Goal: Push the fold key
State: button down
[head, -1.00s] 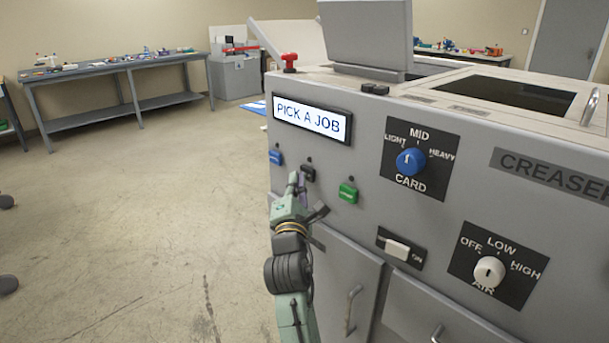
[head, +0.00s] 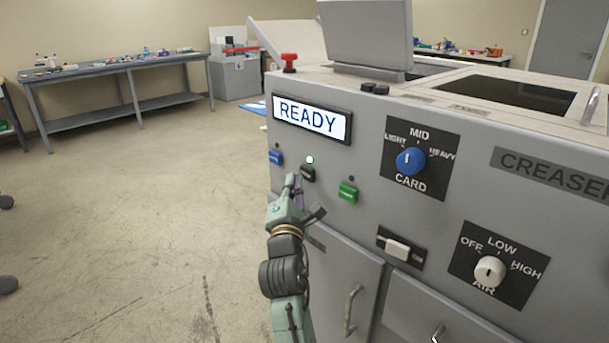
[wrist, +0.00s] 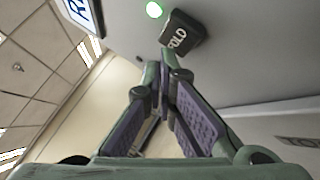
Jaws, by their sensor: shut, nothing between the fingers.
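The fold key is a black key on the front of the grey creaser. In the head view the fold key (head: 308,173) sits under the lit lamp (head: 309,160), partly behind my gripper (head: 294,182). My gripper is shut and empty; in the wrist view its fingertips (wrist: 166,62) are just by the key's near edge. I cannot tell whether they touch it. The display (head: 311,119) reads "READY".
A blue key (head: 276,157) is left of the fold key and a green key (head: 348,192) right of it. A card dial (head: 411,161), a white switch (head: 397,248) and an air dial (head: 489,271) are farther right. The floor at left is open.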

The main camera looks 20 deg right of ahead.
jog(key=s+a, duration=0.2)
jog(key=a, duration=0.3)
jog(key=shift+a, duration=0.35)
